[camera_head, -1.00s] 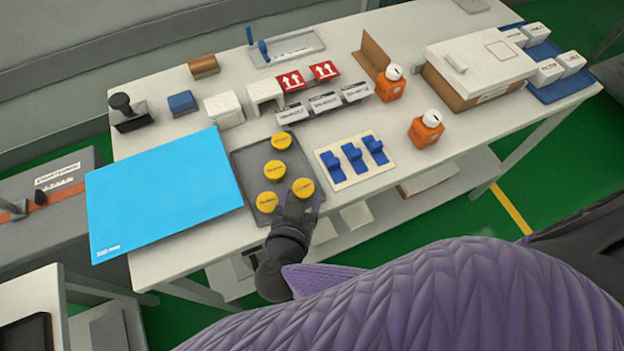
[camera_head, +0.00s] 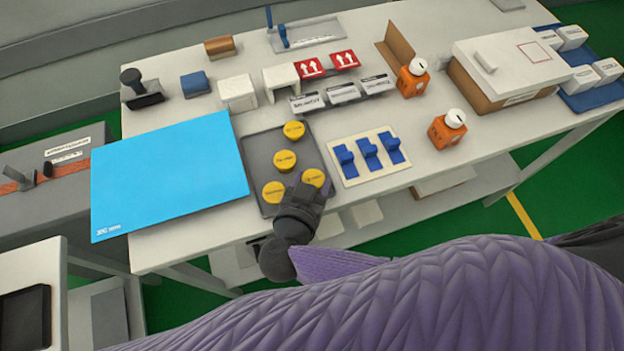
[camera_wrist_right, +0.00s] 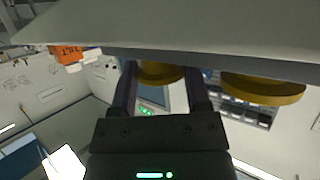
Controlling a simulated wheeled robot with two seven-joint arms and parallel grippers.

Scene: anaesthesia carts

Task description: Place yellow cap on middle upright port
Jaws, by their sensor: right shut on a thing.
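My right gripper (camera_head: 311,186) is at the front right of a dark grey tray (camera_head: 258,153), shut on a yellow cap (camera_head: 314,177). In the right wrist view that cap (camera_wrist_right: 160,73) sits between the fingers of the gripper (camera_wrist_right: 165,88). Three other yellow caps lie in the tray: the far one (camera_head: 293,130), the middle one (camera_head: 284,160) and the front left one (camera_head: 273,191). Right of the tray, a cream plate (camera_head: 350,178) carries three blue upright pieces, the middle one (camera_head: 368,154) among them. Their tops are too small to read in detail. My left gripper is not in view.
Two orange bottles with white lids, one nearer (camera_head: 446,132) and one farther (camera_head: 412,80), stand right of the plate. Small labelled boxes (camera_head: 342,92) stand behind it. A flat blue mat (camera_head: 165,175) lies left of the tray. A larger white-topped box (camera_head: 511,66) is at right.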

